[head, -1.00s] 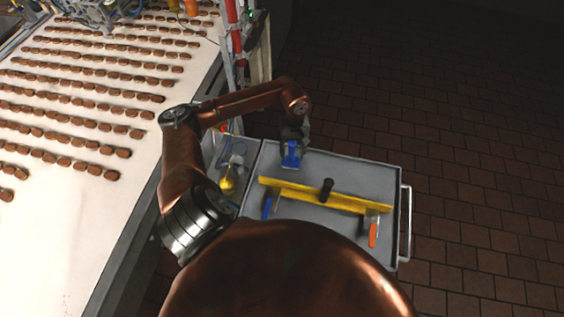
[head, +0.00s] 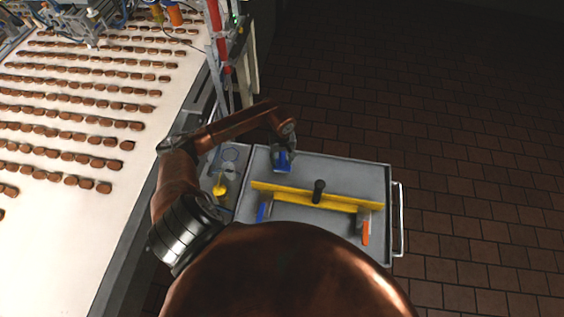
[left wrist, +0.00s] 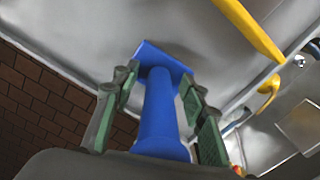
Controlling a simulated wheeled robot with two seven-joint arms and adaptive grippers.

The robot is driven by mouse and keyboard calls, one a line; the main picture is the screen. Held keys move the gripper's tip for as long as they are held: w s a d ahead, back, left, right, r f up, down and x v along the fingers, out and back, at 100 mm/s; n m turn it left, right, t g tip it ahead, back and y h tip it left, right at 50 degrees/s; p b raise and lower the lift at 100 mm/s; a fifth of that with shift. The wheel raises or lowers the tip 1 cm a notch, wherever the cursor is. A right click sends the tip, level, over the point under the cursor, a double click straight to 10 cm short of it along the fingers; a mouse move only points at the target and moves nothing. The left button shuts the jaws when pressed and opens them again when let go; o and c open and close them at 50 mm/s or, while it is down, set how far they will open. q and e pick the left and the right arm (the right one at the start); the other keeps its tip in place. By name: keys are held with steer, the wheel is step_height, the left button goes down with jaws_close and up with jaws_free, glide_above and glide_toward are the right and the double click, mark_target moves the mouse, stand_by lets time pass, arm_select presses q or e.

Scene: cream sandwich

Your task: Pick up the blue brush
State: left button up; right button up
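The blue brush (head: 282,162) is at the back left of the grey tray top (head: 345,175). In the left wrist view the brush (left wrist: 160,115) has a round handle pointing towards my palm and a flat rectangular head beyond it. My left gripper (head: 284,148) is over the brush in the head view. In the left wrist view its green-padded fingers (left wrist: 158,85) are on either side of the handle, with visible gaps. The gripper looks open. Its palm hides the handle's near end. My right gripper is not in view.
A long yellow tool (head: 345,202) with a black handle lies across the tray. A blue-handled tool (head: 262,211) and an orange-handled tool (head: 365,233) lie in front. A side bin (head: 228,180) holds a yellow item. A conveyor (head: 70,230) with rows of brown biscuits is on the left.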

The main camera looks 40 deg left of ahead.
arm_select(q)
steer(key=shift+c, duration=0.4)
jaws_close()
steer(key=shift+r, duration=0.1)
